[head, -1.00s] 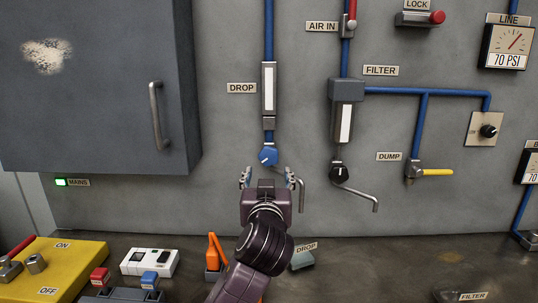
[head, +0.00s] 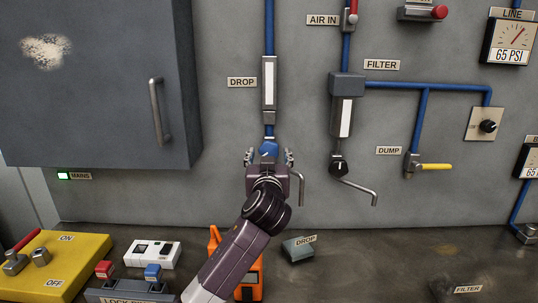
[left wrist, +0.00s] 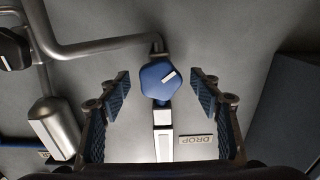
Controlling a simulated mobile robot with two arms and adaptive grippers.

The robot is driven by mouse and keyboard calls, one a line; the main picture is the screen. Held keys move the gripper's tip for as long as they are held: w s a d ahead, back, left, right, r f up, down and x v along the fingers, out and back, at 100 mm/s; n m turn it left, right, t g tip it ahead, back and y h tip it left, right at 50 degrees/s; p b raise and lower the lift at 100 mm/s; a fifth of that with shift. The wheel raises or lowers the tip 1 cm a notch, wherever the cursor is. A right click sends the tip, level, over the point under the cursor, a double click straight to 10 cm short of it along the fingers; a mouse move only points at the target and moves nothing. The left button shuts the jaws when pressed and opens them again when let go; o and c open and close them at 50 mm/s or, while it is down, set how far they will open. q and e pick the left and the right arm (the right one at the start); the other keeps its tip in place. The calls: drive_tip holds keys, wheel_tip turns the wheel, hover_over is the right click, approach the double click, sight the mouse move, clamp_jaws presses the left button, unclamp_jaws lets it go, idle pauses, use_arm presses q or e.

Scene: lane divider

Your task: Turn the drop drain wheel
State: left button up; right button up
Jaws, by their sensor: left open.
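The drop drain wheel is a blue faceted knob (head: 269,148) with a white mark, at the bottom of the pipe under the DROP label (head: 242,82). My left gripper (head: 269,158) is in front of it in the head view, its fingers spread to either side. In the left wrist view the blue knob (left wrist: 161,80) sits between the two open fingertips (left wrist: 160,88), with a gap on each side. The fingers do not appear to touch it. A bent metal drain tube comes off the knob. My right gripper is not in view.
The filter's black knob (head: 338,168) and bent tube are to the right, with the yellow dump lever (head: 436,167) beyond. A grey cabinet (head: 90,90) juts out at left. The bench below holds a yellow ON/OFF panel (head: 90,262) and an orange device (head: 248,292).

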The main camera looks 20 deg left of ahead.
use_arm(q)
drive_tip(key=c, duration=1.1)
drive_tip(key=shift+c, duration=0.2)
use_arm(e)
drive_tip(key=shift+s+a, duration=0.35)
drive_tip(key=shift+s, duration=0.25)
